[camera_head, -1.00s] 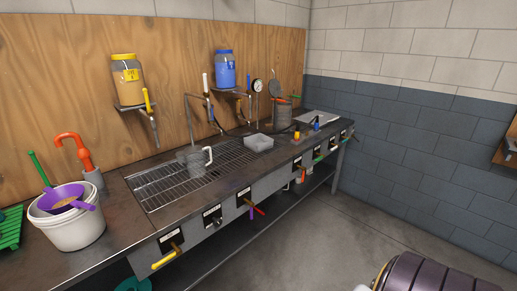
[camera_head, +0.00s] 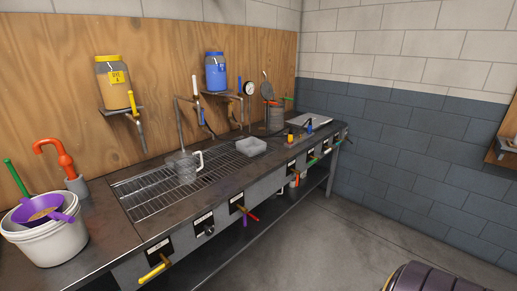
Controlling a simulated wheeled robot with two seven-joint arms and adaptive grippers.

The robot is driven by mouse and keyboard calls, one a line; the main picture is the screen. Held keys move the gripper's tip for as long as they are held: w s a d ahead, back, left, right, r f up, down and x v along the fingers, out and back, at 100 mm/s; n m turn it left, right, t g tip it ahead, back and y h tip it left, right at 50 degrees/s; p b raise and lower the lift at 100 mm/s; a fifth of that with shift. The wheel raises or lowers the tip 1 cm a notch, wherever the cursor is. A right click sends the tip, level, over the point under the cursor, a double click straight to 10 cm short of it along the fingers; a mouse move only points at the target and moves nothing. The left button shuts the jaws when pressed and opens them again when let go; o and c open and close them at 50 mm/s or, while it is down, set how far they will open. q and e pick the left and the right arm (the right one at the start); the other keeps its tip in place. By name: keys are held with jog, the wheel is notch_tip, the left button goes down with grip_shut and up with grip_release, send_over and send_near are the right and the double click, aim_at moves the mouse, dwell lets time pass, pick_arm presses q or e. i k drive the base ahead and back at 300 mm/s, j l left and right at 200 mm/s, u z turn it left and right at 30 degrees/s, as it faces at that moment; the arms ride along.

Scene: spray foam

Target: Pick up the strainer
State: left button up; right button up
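Neither of my grippers is in view.
The workbench (camera_head: 109,232) runs along a plywood wall. A red-orange curved spout (camera_head: 58,153) stands close behind the bucket. A clear mug (camera_head: 183,170) and a grey tray (camera_head: 251,146) sit on the grate. Coloured valve handles jut from the front.

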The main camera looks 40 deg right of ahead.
aim_at(38, 211)
jog(key=i+l+z, duration=0.25)
jog(key=z, duration=0.15)
jog(key=i+l+z, duration=0.1)
jog(key=i+z, duration=0.6)
jog(key=z, duration=0.15)
jog(key=u, duration=2.3)
